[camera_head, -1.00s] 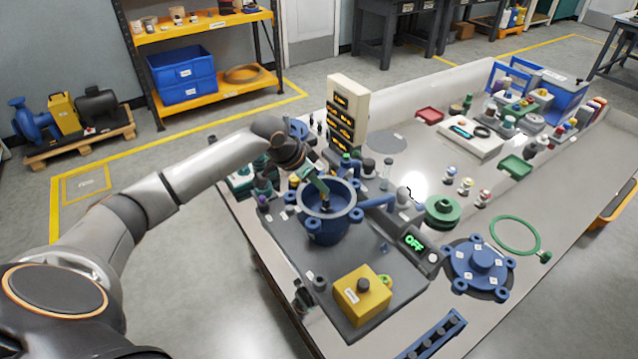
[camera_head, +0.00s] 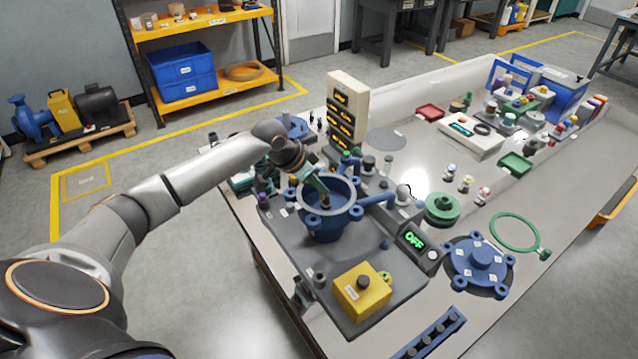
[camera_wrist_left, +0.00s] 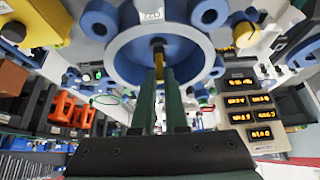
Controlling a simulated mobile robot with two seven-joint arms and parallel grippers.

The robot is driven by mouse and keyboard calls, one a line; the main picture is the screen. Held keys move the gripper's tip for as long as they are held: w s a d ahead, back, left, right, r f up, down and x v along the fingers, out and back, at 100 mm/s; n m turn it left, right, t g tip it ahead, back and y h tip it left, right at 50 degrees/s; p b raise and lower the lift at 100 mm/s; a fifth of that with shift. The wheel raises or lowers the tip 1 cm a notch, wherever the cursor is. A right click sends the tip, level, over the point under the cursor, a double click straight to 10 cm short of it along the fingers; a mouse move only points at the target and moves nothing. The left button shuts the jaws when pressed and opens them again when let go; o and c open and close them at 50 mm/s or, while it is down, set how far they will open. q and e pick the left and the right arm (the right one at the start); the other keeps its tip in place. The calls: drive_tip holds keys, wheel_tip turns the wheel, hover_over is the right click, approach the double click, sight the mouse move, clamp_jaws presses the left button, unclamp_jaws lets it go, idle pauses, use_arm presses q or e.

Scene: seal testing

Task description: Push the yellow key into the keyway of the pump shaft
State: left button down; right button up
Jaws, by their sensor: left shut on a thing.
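My left gripper (camera_head: 323,198) reaches down from the left into the open blue pump housing (camera_head: 331,226). In the left wrist view its two green fingers (camera_wrist_left: 159,78) are closed on the small yellow key (camera_wrist_left: 159,64), which shows as a narrow strip between the fingertips. My right gripper is out of view.
A display tower (camera_head: 347,112) stands behind the housing. A yellow box (camera_head: 362,292) and an OFF display (camera_head: 414,240) are in front and to the right. A blue flanged cover (camera_head: 480,266) and a green ring (camera_head: 514,233) lie farther right. Bare bench shows at the right.

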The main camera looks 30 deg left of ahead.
use_arm(q)
drive_tip(key=shift+f, duration=1)
idle(0.8)
drive_tip(key=c, duration=0.9)
unclamp_jaws()
drive_tip(key=shift+o, duration=0.2)
drive_tip(key=shift+r, duration=0.2)
wheel_tip(320, 180, up, 2)
drive_tip(key=p, duration=0.3)
drive_tip(key=shift+r, duration=1.35)
